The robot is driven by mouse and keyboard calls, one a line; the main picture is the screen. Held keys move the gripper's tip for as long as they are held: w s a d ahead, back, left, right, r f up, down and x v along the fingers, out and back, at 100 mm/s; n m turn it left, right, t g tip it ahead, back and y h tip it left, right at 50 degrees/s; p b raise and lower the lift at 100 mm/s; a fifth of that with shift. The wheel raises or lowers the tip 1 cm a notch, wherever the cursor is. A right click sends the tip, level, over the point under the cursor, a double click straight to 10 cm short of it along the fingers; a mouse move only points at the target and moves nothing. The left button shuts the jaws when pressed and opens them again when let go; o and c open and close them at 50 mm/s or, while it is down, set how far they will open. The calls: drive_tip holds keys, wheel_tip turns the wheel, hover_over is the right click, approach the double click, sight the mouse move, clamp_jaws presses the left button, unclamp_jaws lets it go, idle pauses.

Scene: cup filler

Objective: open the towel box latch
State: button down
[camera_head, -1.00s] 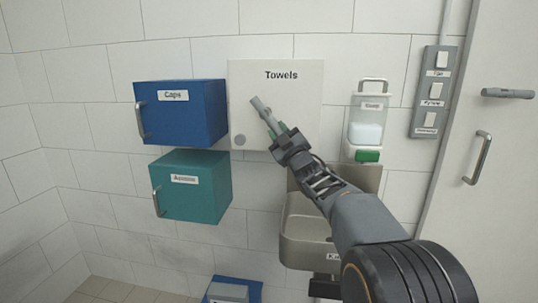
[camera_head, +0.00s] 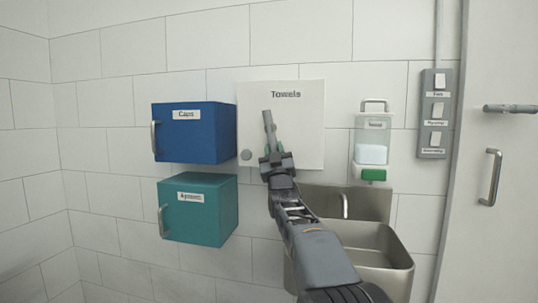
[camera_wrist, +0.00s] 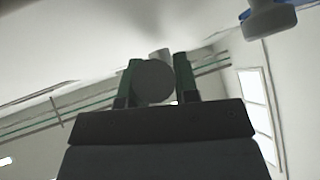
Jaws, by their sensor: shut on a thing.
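The white towel box (camera_head: 304,135), labelled "Towels", is on the wall in the middle of the head view. Its round grey latch (camera_head: 246,155) is at the lower left of its front. What looks like the same latch (camera_wrist: 271,17) shows at the top right of the wrist view. My gripper (camera_head: 276,157) is in front of the box's lower part, right of the latch and apart from it. Its green-lined fingers are shut on a grey rod (camera_head: 269,128) that points up across the box front. The rod's round end (camera_wrist: 154,82) shows between the fingers in the wrist view.
A blue "Caps" box (camera_head: 190,135) and a teal box (camera_head: 200,215) hang at the left. A soap dispenser (camera_head: 372,143) and a switch panel (camera_head: 433,115) are at the right. A metal sink (camera_head: 385,248) lies below, beside my arm.

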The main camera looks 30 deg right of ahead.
drive_tip(key=c, duration=0.9)
unclamp_jaws()
drive_tip(key=shift+o, duration=0.2)
drive_tip(key=b+v, duration=0.2)
drive_tip(key=v, duration=1.2)
drive_tip(key=shift+d+r, duration=0.1)
